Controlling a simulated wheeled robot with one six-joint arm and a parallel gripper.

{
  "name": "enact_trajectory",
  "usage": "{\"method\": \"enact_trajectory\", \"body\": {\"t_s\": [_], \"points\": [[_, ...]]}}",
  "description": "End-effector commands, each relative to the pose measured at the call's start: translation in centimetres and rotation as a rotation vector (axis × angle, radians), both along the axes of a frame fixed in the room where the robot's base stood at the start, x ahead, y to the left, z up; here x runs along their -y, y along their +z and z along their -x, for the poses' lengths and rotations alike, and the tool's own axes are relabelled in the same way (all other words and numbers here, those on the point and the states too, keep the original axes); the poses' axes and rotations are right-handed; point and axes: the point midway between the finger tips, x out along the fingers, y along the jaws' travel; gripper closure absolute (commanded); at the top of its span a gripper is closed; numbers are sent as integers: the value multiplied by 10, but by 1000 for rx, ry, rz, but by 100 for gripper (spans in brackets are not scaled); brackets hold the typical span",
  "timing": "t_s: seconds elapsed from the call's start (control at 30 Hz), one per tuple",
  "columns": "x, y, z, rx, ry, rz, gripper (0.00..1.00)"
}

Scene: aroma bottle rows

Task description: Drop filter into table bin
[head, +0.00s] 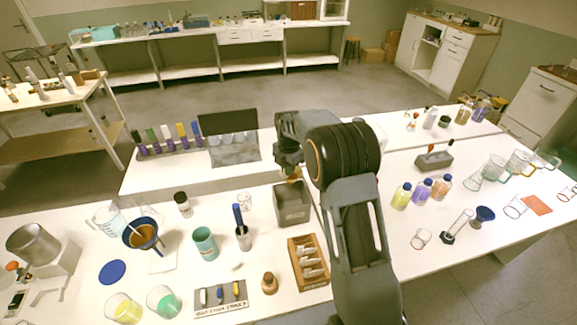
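The grey table bin (291,210) is an open-topped box standing near the middle of the front table. My gripper (291,166) is right above it, pointing down, with its fingers small and dark. A small orange-brown piece, seemingly the filter (294,174), shows at the fingertips just above the bin's opening. My gripper appears shut on it, though the finger gap is hard to make out. The inside of the bin is mostly hidden. A blue funnel (131,229) with brown contents is on the left.
A wooden rack (309,262) stands just in front of the bin, and a teal cup (205,244) and a blue-handled tool (239,226) to its left. A dark panel (228,122) rises behind. Bottles (421,190) and glassware stand on the right. My arm hides part of the table.

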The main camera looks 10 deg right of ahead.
Motion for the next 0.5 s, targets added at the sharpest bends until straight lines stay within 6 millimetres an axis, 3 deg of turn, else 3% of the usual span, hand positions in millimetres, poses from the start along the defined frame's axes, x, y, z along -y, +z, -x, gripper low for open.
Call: {"method": "enact_trajectory", "body": {"t_s": [0.5], "points": [[2,-59,0,0,-4,0,100]]}}
